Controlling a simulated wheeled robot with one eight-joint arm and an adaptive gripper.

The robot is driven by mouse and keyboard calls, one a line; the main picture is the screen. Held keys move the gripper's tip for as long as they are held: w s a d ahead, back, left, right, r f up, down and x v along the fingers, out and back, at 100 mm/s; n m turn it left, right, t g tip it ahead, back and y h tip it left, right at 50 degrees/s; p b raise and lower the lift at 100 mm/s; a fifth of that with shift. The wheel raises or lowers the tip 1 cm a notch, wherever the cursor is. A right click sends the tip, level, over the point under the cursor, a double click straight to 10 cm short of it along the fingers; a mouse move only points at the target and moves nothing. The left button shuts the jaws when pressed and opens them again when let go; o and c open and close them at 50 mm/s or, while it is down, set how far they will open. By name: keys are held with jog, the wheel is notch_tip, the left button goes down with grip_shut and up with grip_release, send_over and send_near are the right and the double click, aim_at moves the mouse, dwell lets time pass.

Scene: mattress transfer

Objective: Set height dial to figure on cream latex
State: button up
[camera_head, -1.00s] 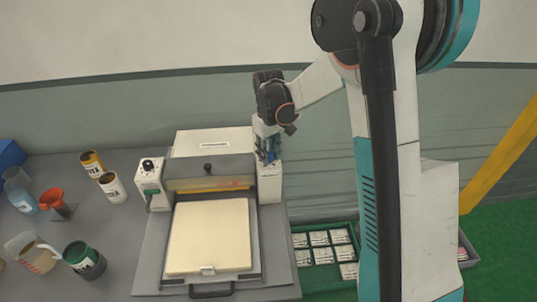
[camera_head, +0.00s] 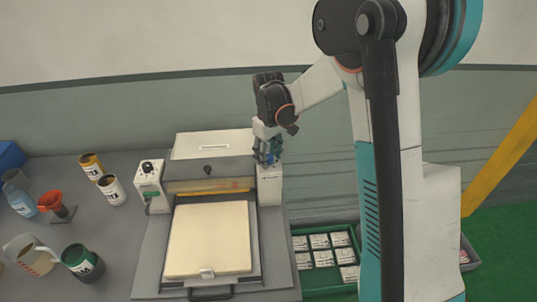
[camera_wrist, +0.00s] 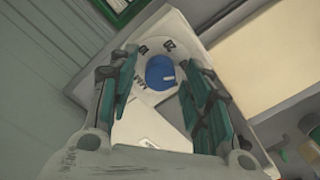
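The height dial is a blue knob (camera_wrist: 160,73) on a white face with dark markings, in the wrist view. It sits on the white right post (camera_head: 269,187) of the press. My gripper (camera_head: 268,152) is at the top of that post; in the wrist view its teal fingers (camera_wrist: 161,85) stand apart on both sides of the knob, with visible gaps. The dial face is mostly hidden in the head view. The cream latex slab (camera_head: 210,240) lies flat on the tray in front of the press, with a small white tag (camera_head: 207,273) at its front edge.
A white control box (camera_head: 149,187) with a black knob and green button stands left of the press. Cans, a red funnel (camera_head: 50,200) and jugs crowd the left of the table. A green crate (camera_head: 326,277) of white labelled packs is at the right.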

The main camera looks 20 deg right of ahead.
aim_at(269, 157)
notch_tip(269, 157, up, 12)
dwell(0.8)
